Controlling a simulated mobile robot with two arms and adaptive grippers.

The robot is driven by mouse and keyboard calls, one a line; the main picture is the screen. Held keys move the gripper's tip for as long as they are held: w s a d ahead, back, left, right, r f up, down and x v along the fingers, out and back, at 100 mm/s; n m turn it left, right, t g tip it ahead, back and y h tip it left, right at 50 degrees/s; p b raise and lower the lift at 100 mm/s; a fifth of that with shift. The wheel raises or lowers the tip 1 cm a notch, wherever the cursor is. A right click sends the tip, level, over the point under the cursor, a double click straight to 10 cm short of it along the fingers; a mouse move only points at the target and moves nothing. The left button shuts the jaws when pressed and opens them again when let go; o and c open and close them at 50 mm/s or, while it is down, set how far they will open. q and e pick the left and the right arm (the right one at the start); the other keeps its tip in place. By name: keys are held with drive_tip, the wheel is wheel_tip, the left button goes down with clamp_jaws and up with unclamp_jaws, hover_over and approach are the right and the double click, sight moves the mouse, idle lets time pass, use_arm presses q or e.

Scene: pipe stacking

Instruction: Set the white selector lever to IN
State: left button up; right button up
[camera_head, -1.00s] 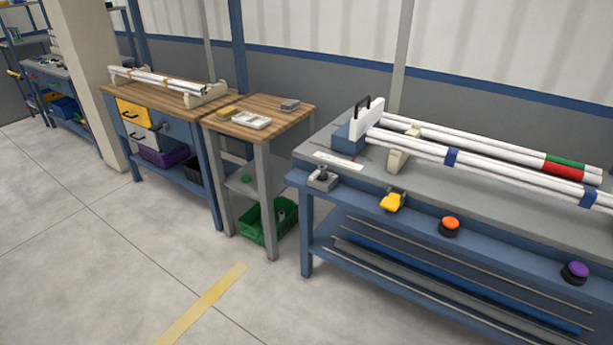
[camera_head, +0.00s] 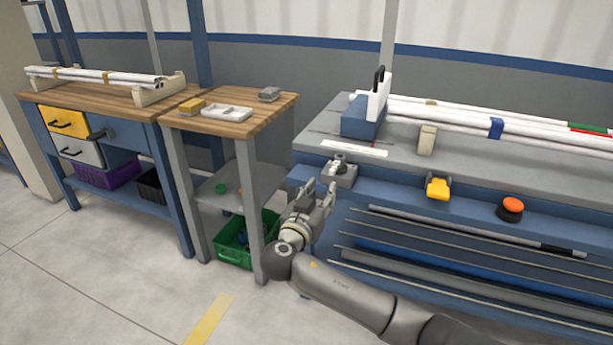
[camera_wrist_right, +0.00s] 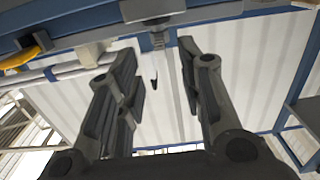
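A small grey selector unit (camera_head: 343,175) sits on the front edge of the grey bench, with a short pale lever (camera_head: 338,162) standing on top. Which setting the lever points to is too small to read. My right gripper (camera_head: 321,190) is just in front of and below the unit, slightly to its left, apart from the lever. In the right wrist view its two fingers (camera_wrist_right: 157,85) are spread with nothing between them. A grey block at the top of that view (camera_wrist_right: 152,9) appears to be the selector unit. My left gripper is out of view.
A yellow control (camera_head: 438,187) and an orange button (camera_head: 511,208) line the bench front to the right. A white plate with a black handle (camera_head: 379,97) and long white pipes (camera_head: 455,117) are behind. A wooden table (camera_head: 232,127) stands left.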

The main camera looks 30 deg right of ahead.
sight(334, 170)
drive_tip(key=x, duration=0.6)
drive_tip(key=r+x, duration=0.1)
drive_tip(key=x, duration=0.2)
drive_tip(key=shift+w+d, duration=0.1)
drive_tip(key=shift+d, duration=0.2)
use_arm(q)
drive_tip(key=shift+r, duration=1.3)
use_arm(e)
drive_tip(key=shift+w+d+f, duration=0.1)
drive_tip(key=shift+w+d, duration=0.25)
drive_tip(key=shift+d, duration=0.05)
clamp_jaws()
